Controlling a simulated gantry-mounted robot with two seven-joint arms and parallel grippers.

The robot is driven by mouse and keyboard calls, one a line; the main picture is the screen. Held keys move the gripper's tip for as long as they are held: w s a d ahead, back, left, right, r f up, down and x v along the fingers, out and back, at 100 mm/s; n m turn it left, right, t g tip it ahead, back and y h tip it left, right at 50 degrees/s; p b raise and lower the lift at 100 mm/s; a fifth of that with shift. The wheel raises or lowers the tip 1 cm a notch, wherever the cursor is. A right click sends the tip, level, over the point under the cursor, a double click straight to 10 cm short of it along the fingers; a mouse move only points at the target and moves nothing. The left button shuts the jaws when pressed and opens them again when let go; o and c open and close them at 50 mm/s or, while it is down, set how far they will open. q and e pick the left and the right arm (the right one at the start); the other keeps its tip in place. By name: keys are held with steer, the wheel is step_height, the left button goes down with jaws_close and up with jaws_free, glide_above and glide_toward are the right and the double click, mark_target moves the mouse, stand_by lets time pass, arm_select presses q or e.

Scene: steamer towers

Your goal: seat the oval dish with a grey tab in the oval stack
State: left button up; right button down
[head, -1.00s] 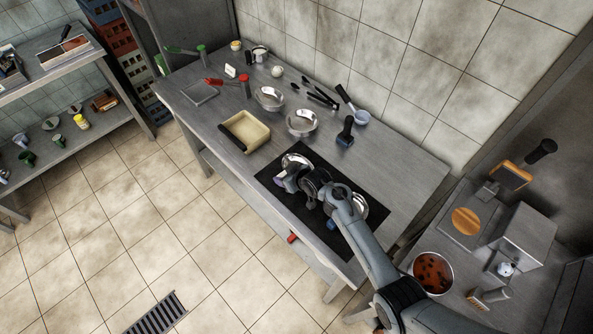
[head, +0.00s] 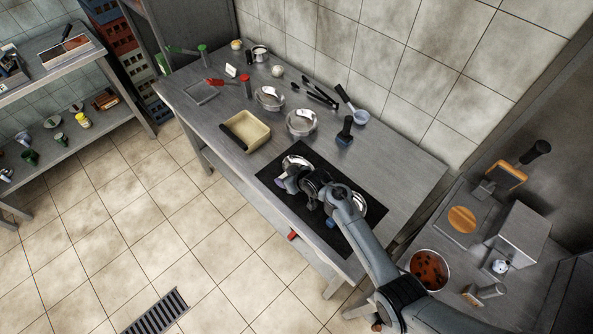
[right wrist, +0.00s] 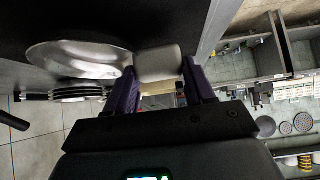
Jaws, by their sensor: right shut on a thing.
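My right gripper (head: 283,184) is over the left part of the black mat. In the right wrist view its purple fingers (right wrist: 160,85) are shut on the grey tab (right wrist: 157,64) of a shiny steel oval dish (right wrist: 75,58). The dish reaches out to the left of the tab, close to the dark surface. In the head view a steel dish (head: 298,163) shows beside the gripper, partly covered by it. Another steel piece (head: 359,203) on the mat is mostly hidden behind my arm. Several stacked metal rims (right wrist: 76,92) show beyond the held dish. I cannot tell whether the dish touches them.
The black mat (head: 335,238) lies on the steel table. Two steel bowls (head: 270,98) (head: 302,122), a cream tray (head: 247,132) and a dark-handled tool (head: 345,132) stand behind it. A pot of red food (head: 429,270) is at the right. The table's back right is clear.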

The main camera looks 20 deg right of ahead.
steer(key=shift+w+r+p, duration=0.2)
steer(key=shift+r+p, duration=1.4)
steer(key=shift+r, duration=0.25)
steer(key=shift+r+p, duration=0.8)
steer(key=shift+p, duration=0.05)
